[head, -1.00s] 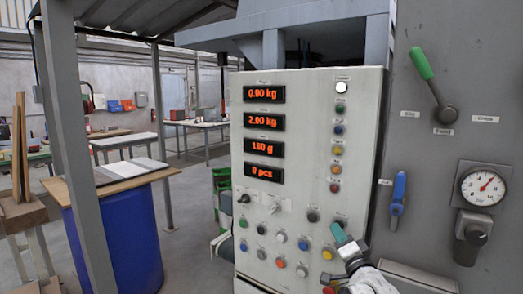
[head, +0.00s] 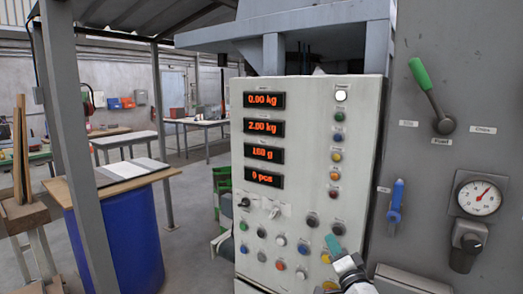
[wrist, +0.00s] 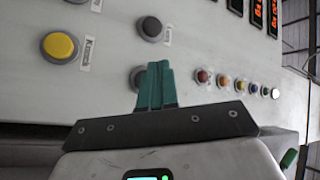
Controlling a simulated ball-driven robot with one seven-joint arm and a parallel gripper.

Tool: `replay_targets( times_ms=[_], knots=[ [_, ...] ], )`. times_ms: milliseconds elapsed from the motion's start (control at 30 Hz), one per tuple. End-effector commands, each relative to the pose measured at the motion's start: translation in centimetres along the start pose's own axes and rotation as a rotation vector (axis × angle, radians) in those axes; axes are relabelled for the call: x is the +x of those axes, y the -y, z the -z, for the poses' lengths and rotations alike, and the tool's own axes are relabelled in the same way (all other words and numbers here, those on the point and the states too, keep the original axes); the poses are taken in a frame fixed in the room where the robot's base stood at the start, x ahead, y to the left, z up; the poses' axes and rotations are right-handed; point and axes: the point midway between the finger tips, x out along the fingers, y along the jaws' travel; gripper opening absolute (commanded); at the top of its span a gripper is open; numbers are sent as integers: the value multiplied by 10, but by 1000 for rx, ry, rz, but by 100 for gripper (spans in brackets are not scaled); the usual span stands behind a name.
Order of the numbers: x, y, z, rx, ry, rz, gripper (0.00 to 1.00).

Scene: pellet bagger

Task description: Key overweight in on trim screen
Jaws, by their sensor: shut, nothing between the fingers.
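A pale control panel (head: 300,140) fills the middle of the head view. Its red-lit displays read 0.00 kg (head: 264,100), 2.00 kg (head: 264,129), about 160 g (head: 264,154) and 0 pcs (head: 264,179). Their labels are too small to read. My gripper (head: 332,242) is shut and empty, with teal fingers at the panel's lower right, just below a dark button (head: 338,228). In the wrist view the fingers (wrist: 154,76) partly hide a grey button (wrist: 137,78). A yellow button (wrist: 60,46) and a dark button (wrist: 150,28) show clear of them. Contact cannot be told.
Several coloured buttons (head: 281,240) cover the panel's lower part, with a column of lamps or buttons (head: 337,134) above. Right of the panel are a green-handled lever (head: 423,80), a blue handle (head: 396,200) and a gauge (head: 480,197). A blue drum (head: 120,238) stands left.

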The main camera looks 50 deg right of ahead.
Motion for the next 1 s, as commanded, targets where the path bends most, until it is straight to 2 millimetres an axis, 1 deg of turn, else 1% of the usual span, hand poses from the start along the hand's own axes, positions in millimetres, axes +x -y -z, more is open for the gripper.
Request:
replay_targets(
  times_ms=[33, 133, 500, 700, 1000],
  knots=[
    [-2, 6, -1, 1, 3, -1, 0],
    [-9, 11, -5, -1, 3, 0, 0],
    [-23, 21, -16, 0, 3, -1, 0],
    [-29, 22, -20, -1, 1, 1, 0],
    [-30, 22, -21, -1, 0, 1, 0]
  ],
)
